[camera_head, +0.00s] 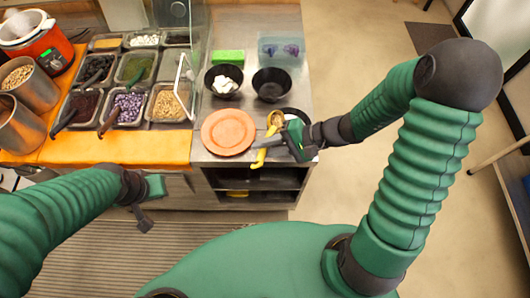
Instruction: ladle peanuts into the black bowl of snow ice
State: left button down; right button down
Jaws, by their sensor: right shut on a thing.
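The black bowl of snow ice (236,72) stands on the steel counter, with white chunks inside. My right gripper (268,146) is at the counter's right side, below and right of that bowl, shut on a yellow-handled ladle (259,158). A tray of tan pieces, likely peanuts (168,104), sits in the topping station. My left gripper (145,219) hangs in front of the counter, away from the objects; its jaws are unclear.
An orange-brown plate (228,132) lies left of my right gripper. An empty black bowl (272,85), a green block (228,57) and a clear bin (281,47) stand behind. A glass guard (190,80) edges the trays.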

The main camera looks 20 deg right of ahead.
jog(key=shift+d+f+t+y+b, duration=0.35)
jog(key=shift+t+b, duration=0.25)
jog(key=shift+b, duration=0.9)
jog(key=shift+d+f+t+y+b, duration=0.25)
jog(key=shift+t+y+b, duration=0.3)
jog(key=shift+b, duration=0.9)
jog(key=t+b, duration=0.1)
jog(key=b, duration=0.2)
jog(key=t+y+b, duration=0.1)
jog(key=b, duration=0.1)
jog(key=shift+s+a+m+t+b, duration=0.1)
jog(key=shift+a+m+t+b, duration=0.15)
jog(key=shift+a+m+b, duration=0.15)
jog(key=r+p, duration=0.1)
jog(key=p, duration=0.1)
jog(key=shift+r+t+y+p, duration=0.2)
jog(key=shift+t+y+p, duration=0.1)
jog(key=shift+y+p, duration=0.1)
jog(key=t+y+b, duration=0.2)
jog(key=t+b, duration=0.1)
jog(key=m+t+b, duration=0.1)
jog(key=shift+s+d+f+y, duration=0.2)
jog(key=shift+d+f+y, duration=0.15)
jog(key=shift+y, duration=0.05)
jog(key=shift+d, duration=0.1)
